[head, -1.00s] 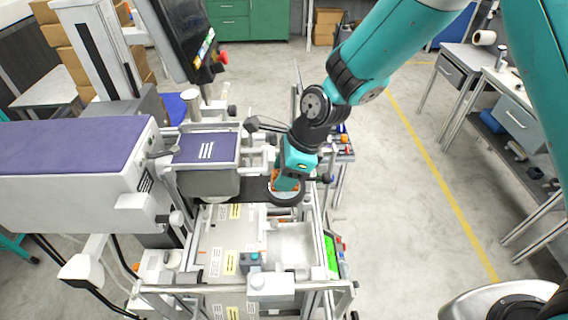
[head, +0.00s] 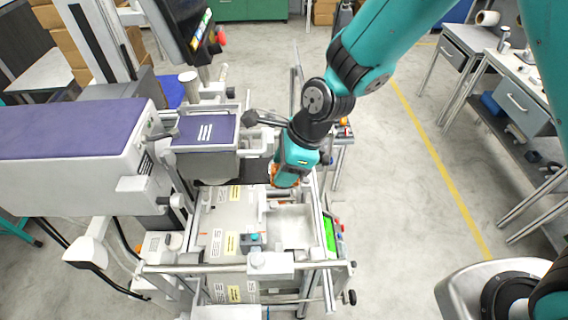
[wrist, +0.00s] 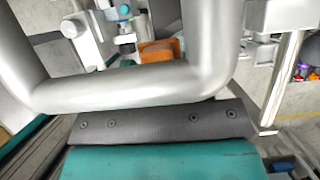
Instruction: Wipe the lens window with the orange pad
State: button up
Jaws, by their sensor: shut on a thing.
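My gripper (head: 286,184) points down over the back right of the film machine, beside the purple-topped block. It is shut on the orange pad (head: 275,174), which shows at its tip. In the wrist view the orange pad (wrist: 157,50) shows behind a thick silver bar, partly hidden by it. The teal gripper body fills the bottom of that view. I cannot make out the lens window; my gripper covers the area beneath it. Whether the pad touches a surface cannot be told.
A purple-topped block (head: 207,130) stands just left of my gripper. A shallow grey tray (head: 290,228) and a small box with a teal button (head: 252,240) lie nearer. A green screen (head: 330,235) is at the right edge. Open floor (head: 400,200) lies to the right.

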notch_tip(320, 180, up, 6)
jog(key=p, duration=0.5)
jog(key=shift+f, duration=0.1)
jog(key=shift+r, duration=1.5)
jog(key=shift+f, duration=0.1)
